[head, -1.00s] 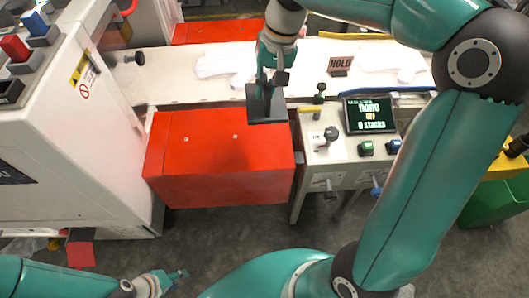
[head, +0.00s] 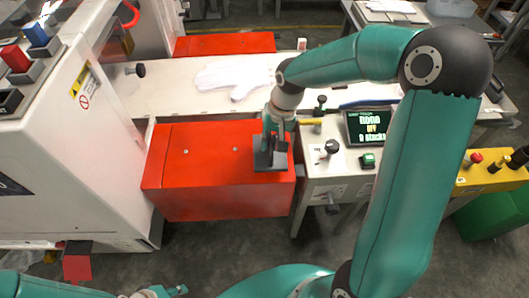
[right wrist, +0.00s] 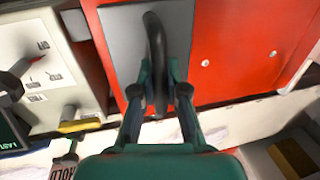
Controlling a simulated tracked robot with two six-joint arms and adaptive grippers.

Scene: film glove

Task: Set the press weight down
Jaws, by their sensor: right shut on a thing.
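The press weight (head: 266,166) is a dark grey plate with a black looped handle. My right gripper (head: 277,138) is shut on that handle. The weight is over the right end of the red box's top (head: 205,150); I cannot tell whether it touches. In the right wrist view, the fingers (right wrist: 160,92) close around the handle (right wrist: 157,50), and the grey plate (right wrist: 118,45) lies against the red behind it. My left gripper (head: 168,291) is at the bottom edge, far from the weight, and its fingers are too cut off to read.
A white glove (head: 235,76) lies on the white bed behind the red box. A control panel with a screen (head: 371,125) and knobs stands right of the box. A white machine (head: 60,160) stands at left. A yellow panel (head: 490,176) is at far right.

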